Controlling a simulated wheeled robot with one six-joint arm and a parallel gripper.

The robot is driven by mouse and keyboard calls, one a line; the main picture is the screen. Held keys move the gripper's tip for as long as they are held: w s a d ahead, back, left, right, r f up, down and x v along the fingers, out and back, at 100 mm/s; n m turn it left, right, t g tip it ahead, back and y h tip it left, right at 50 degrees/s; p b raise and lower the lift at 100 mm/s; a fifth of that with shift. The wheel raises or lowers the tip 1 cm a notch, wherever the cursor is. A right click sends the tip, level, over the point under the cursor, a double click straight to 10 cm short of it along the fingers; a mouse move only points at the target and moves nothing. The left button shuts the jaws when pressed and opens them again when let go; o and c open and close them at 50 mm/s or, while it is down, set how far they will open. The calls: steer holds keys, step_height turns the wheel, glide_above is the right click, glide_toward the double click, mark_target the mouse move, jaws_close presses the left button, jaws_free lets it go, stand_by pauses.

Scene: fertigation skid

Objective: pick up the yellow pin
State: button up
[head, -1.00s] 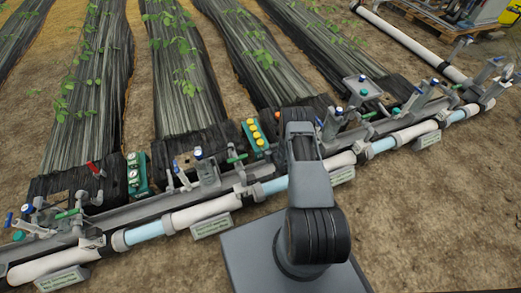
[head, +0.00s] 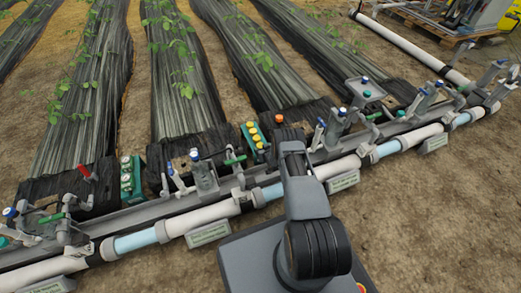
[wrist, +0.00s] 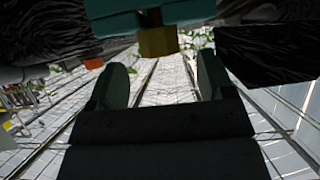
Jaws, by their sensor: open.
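Several yellow pins (head: 253,136) stand in a green block beside the grey rail in the head view; I cannot tell which is the one named. In the wrist view one yellow pin (wrist: 157,42) shows at the top centre, against a teal block (wrist: 160,16). My gripper (wrist: 162,72) is open, and the pin appears between and beyond its two fingertips, with nothing held. In the head view my arm hides the gripper.
An orange cap (head: 279,118) stands right of the yellow pins. Another green block (head: 131,178) with pale caps stands left. Valves with blue handles (head: 195,154) and a white pipe (head: 205,212) line the rail. Black-covered plant rows (head: 178,90) lie behind.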

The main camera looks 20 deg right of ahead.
mark_target(261, 147)
steer(key=shift+b+x, duration=0.75)
steer(key=shift+x, duration=0.75)
steer(key=shift+c, duration=0.3)
steer(key=c, duration=0.9)
